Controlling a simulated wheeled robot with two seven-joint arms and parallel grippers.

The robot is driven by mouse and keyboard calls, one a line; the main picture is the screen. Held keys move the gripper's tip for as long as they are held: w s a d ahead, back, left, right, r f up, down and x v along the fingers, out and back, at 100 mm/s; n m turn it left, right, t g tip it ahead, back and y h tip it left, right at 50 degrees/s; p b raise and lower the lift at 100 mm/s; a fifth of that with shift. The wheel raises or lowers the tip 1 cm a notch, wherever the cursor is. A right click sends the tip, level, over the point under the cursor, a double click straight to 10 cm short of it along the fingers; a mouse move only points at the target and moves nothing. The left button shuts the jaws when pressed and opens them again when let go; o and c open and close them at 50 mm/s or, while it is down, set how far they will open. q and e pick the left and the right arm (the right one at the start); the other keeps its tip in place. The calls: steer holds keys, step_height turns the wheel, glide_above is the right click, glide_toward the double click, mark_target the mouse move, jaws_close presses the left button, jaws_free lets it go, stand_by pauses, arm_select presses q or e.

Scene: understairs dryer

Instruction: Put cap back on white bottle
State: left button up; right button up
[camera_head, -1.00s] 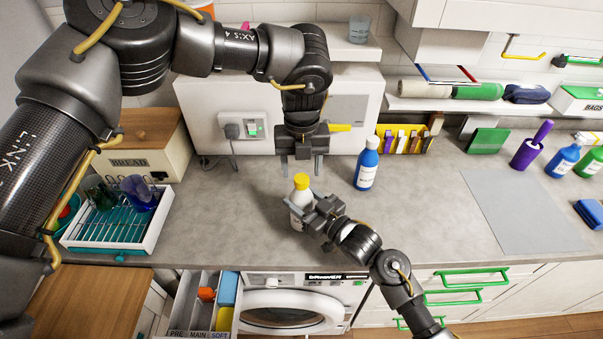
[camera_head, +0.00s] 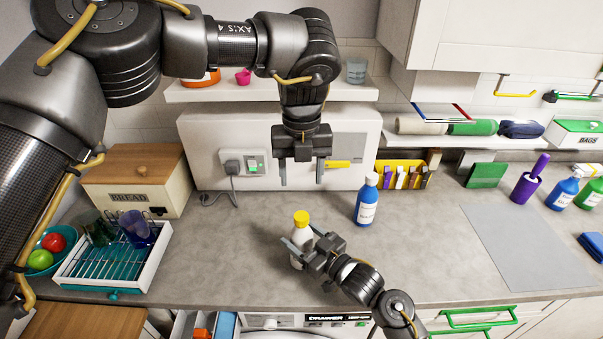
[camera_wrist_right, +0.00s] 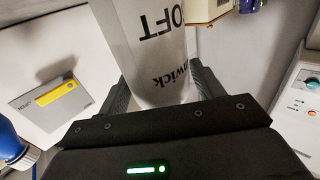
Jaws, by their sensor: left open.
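The white bottle (camera_head: 299,246) stands upright on the counter with the yellow cap (camera_head: 301,217) on its top. Whether the cap is fully tight cannot be told. My right gripper (camera_head: 303,240) is shut on the bottle's body from the front right. The right wrist view shows the bottle (camera_wrist_right: 150,45) between the two fingers, its printed label upside down. My left gripper (camera_head: 302,183) is open and empty, pointing down above and behind the cap, clear of it.
A blue bottle (camera_head: 367,204) stands to the right of the white one. A dish rack (camera_head: 150,262) and bread box (camera_head: 140,182) are at the left. A grey panel with a yellow handle (camera_head: 338,164) is behind. A grey mat (camera_head: 520,245) lies on the right. The counter between is free.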

steer(key=shift+o, duration=1)
steer(key=shift+s+d+f, duration=0.1)
steer(key=shift+d, duration=0.05)
arm_select(q)
steer(key=shift+f+b, duration=1.45)
steer(key=shift+f, duration=0.05)
arm_select(e)
steer(key=v, duration=1)
steer(key=shift+s+d, duration=0.15)
steer(key=shift+s, duration=0.05)
